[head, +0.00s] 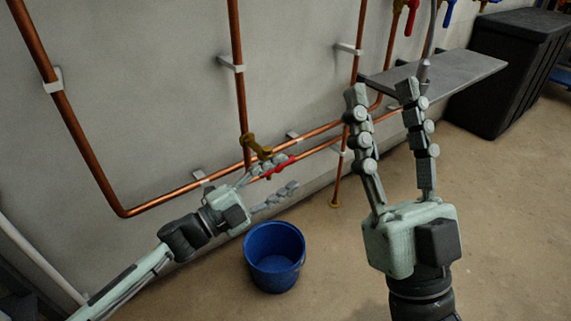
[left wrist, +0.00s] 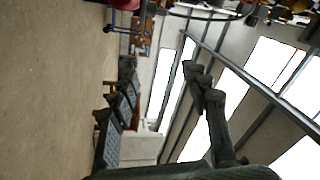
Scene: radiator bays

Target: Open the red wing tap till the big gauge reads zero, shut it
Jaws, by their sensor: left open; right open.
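The red wing tap (head: 286,161) is on the brass valve (head: 255,146) at the foot of a vertical copper pipe on the wall. My left gripper (head: 289,173) is open at the tap, one finger by the red wing and the other lower and to the right. I cannot tell whether it touches the tap. Its two fingers also show apart in the left wrist view (left wrist: 158,66), where I cannot make out the tap. My right gripper (head: 381,92) is open and empty, pointing up in front of the grey shelf. I see no big gauge in either view.
A blue bucket (head: 274,259) stands on the floor below the tap. Copper pipes (head: 160,203) run along the wall. A grey shelf (head: 455,72) juts out at right, with a black bin (head: 513,82) beyond. A red lever (head: 411,20) hangs above. Floor at lower right is clear.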

